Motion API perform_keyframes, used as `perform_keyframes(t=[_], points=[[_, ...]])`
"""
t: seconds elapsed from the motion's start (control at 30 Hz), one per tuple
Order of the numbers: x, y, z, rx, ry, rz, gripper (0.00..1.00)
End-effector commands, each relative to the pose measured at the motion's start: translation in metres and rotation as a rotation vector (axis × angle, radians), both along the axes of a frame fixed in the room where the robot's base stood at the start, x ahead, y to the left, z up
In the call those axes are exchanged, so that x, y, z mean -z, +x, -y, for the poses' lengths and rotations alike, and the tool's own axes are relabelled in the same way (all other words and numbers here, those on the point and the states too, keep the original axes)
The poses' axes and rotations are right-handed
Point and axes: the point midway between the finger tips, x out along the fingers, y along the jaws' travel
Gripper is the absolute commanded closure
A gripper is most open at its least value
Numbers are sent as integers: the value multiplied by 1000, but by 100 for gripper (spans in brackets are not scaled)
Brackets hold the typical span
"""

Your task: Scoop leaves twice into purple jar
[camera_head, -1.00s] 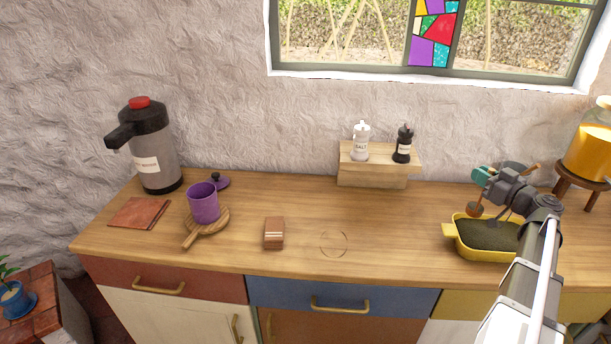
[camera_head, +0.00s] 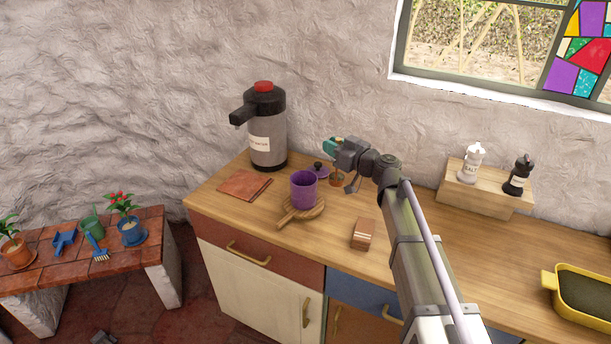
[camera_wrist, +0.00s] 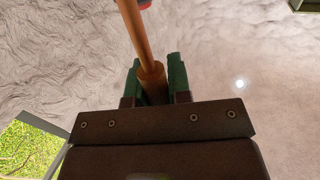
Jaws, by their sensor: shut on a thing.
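The purple jar (camera_head: 303,192) stands upright and open on a small wooden board. Its purple lid (camera_head: 322,171) lies on the counter behind it. My gripper (camera_head: 333,147) is just right of the jar and higher up, shut on the wooden scoop (camera_head: 337,182). In the wrist view the scoop's handle (camera_wrist: 135,40) runs between the green fingers of my gripper (camera_wrist: 161,80). I cannot tell whether the scoop holds leaves. The yellow tray (camera_head: 549,281) of dark leaves (camera_head: 590,292) is at the right edge, partly cut off.
A flask (camera_head: 267,130) stands behind the jar, with a brown mat (camera_head: 244,185) at left. The board (camera_head: 286,219) has its handle toward the front. A striped block (camera_head: 363,234) lies right of it. Salt (camera_head: 473,163) and pepper (camera_head: 518,175) shakers stand on a wooden riser (camera_head: 480,197).

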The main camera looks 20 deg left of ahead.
Motion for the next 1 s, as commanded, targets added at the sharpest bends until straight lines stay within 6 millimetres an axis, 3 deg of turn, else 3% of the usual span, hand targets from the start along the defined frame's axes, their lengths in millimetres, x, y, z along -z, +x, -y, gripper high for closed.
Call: perform_keyframes(t=[0.03, 0.2, 0.5, 0.67, 1.0], points=[[-4, -7, -28, -13, 0, 0, 100], [-7, -26, -91, -19, 0, 0, 100], [-11, -45, -151, 15, 0, 0, 100], [-12, -40, -164, 87, 0, 0, 100], [-12, -12, -144, 272, 0, 0, 100]])
